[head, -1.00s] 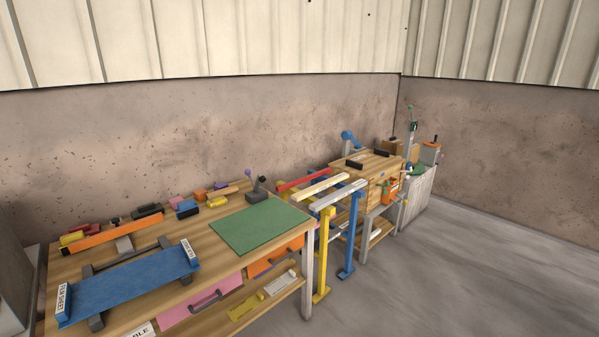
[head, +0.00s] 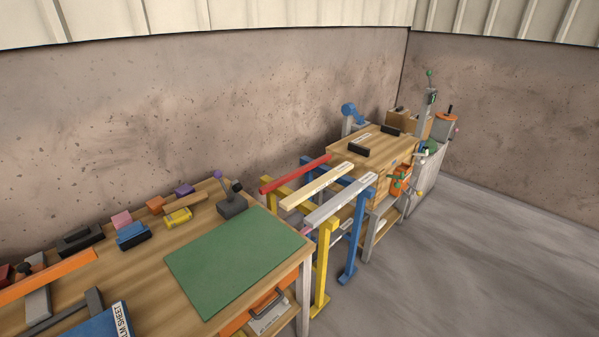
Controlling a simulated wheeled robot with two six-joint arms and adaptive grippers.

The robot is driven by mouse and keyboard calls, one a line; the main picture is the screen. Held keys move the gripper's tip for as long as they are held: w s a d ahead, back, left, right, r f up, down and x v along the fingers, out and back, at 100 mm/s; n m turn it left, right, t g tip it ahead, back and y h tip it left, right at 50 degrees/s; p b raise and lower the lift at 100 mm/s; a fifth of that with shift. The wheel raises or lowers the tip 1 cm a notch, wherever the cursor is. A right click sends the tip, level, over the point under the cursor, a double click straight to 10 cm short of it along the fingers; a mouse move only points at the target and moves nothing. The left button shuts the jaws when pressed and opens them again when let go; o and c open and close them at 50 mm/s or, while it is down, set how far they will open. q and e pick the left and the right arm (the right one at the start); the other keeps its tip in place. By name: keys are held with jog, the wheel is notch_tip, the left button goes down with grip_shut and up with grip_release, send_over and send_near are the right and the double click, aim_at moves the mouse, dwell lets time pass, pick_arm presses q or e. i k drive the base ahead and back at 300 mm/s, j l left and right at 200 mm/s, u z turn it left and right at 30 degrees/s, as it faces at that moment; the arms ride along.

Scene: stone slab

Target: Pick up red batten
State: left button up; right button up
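The red batten (head: 295,174) lies across the yellow trestle (head: 322,255) and the blue trestle (head: 352,235), at the back, nearest the wall. A cream batten (head: 317,186) lies beside it, and a grey batten (head: 339,200) lies in front of that. The three run roughly parallel with gaps between them. Neither of my grippers shows in the head view.
A wooden workbench with a green mat (head: 238,256) stands at the left, with blocks and a dark clamp-like tool (head: 232,203) on it. A wooden cabinet (head: 372,150) stands beyond the trestles. Open grey floor (head: 450,270) lies at the right.

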aim_at(268, 188)
jog(key=u, duration=0.55)
jog(key=i+l+u, duration=0.2)
jog(key=l+u, duration=0.25)
jog(key=i+l+u, duration=0.15)
jog(key=l+u, duration=0.25)
jog(key=l, duration=0.2)
jog(key=l+u, duration=0.45)
jog(key=l, duration=0.15)
